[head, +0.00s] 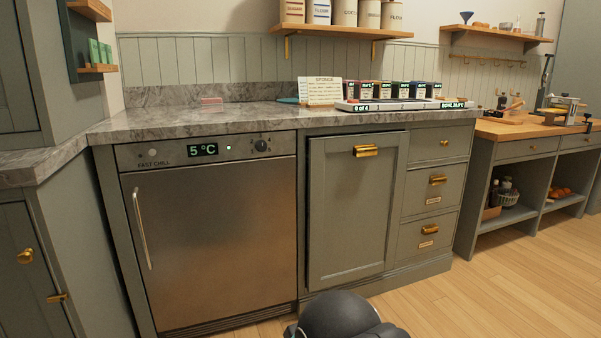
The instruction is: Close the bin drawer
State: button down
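The bin drawer is most likely the tall grey-green panel front (348,220) in the middle of the counter, with a brass cup handle (366,151) near its top. A dark line runs along its left side and top, and the front seems to stand slightly proud of the cabinet frame. I cannot tell exactly how far it is out. Its inside is hidden. A dark rounded part of my arm shows at the bottom centre, in front of and below the panel. My gripper's fingers are not visible.
A steel fast-chill fridge (215,240) stands left of the panel, with a vertical handle. Three small drawers (431,195) are on its right. The marble counter (240,116) holds a labelled tray (402,105) with several small tubs. Wooden floor (510,285) is clear at right.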

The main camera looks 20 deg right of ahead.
aim_at(356, 185)
jog(key=z, duration=0.05)
jog(key=i, duration=1.2)
jog(key=z, duration=0.75)
